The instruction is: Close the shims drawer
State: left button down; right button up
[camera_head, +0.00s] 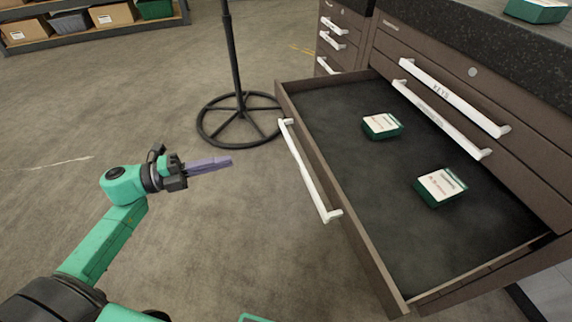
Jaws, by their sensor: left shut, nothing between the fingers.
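An open drawer (352,225) sticks out from the brown cabinet on the right. A white bar handle (308,172) runs along its front. Two green boxes with white labels lie inside, one nearer the back (382,126) and one nearer the front right (440,187). I cannot read a shims label on this drawer. My left gripper (228,162), with purple-grey fingers, is shut and empty. It is left of the drawer front, apart from the handle, pointing right. My right gripper is not in view.
Closed drawers with white handles (455,97) sit above the open one. A dark counter (440,32) tops the cabinet, with a green box (537,10) on it. A black round-based stand (240,118) is beyond my gripper. A shelf with boxes (92,32) is at the back left.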

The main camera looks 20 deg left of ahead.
pick_arm(q)
jog(key=x, duration=1.3)
jog(key=shift+w+r, duration=0.2)
jog(key=shift+r, duration=0.05)
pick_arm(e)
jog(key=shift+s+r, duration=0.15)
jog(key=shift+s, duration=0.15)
pick_arm(q)
jog(key=shift+d, duration=0.2)
